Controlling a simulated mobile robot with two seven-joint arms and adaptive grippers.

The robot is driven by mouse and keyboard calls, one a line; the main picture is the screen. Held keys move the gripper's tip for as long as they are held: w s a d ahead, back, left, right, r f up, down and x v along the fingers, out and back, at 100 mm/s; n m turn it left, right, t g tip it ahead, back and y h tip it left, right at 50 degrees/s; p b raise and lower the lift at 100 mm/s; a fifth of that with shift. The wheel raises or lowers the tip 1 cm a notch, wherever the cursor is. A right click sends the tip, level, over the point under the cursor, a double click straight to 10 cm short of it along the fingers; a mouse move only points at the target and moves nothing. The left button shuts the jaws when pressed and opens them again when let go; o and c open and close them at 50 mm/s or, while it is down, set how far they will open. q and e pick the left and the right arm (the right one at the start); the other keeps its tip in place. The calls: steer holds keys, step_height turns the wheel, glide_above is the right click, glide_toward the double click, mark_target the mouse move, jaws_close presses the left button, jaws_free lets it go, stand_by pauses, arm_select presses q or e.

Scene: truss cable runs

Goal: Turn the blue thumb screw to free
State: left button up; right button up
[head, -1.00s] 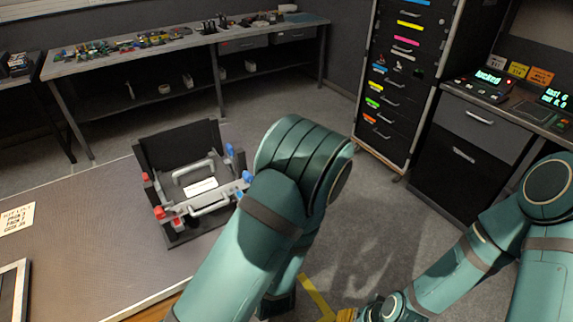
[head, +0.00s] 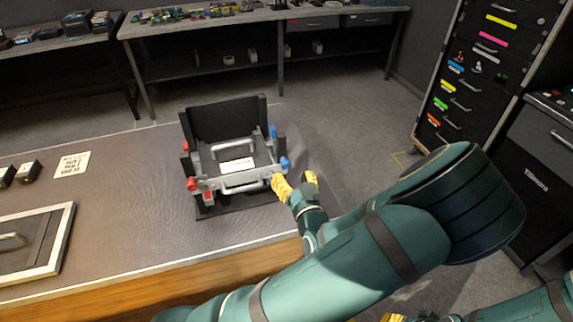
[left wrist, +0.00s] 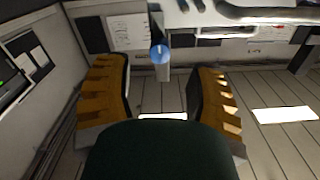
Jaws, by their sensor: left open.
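A dark fixture (head: 226,200) with a grey metal bar and handles stands on the table. The near blue thumb screw (head: 284,163) is at the right end of its front bar; it also shows in the left wrist view (left wrist: 159,54). A second blue knob (head: 273,131) is farther back on the same side. My left gripper (head: 296,180), with yellow fingers, is open and empty just right of the near blue screw. In the left wrist view the screw lies between the open fingers' directions, a little beyond the tips. A bit of my right gripper (head: 393,318) shows at the bottom edge.
Two red knobs are on the fixture's left side, the nearer one low in front (head: 191,184). A framed panel (head: 62,236) and a printed card (head: 73,164) lie on the table to the left. A bench (head: 255,15) and drawer cabinet (head: 480,80) stand behind, across open floor.

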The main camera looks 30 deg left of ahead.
mark_target(287, 166)
arm_select(q)
steer(key=x, duration=0.5)
steer(key=shift+w+a, duration=0.25)
jaws_close()
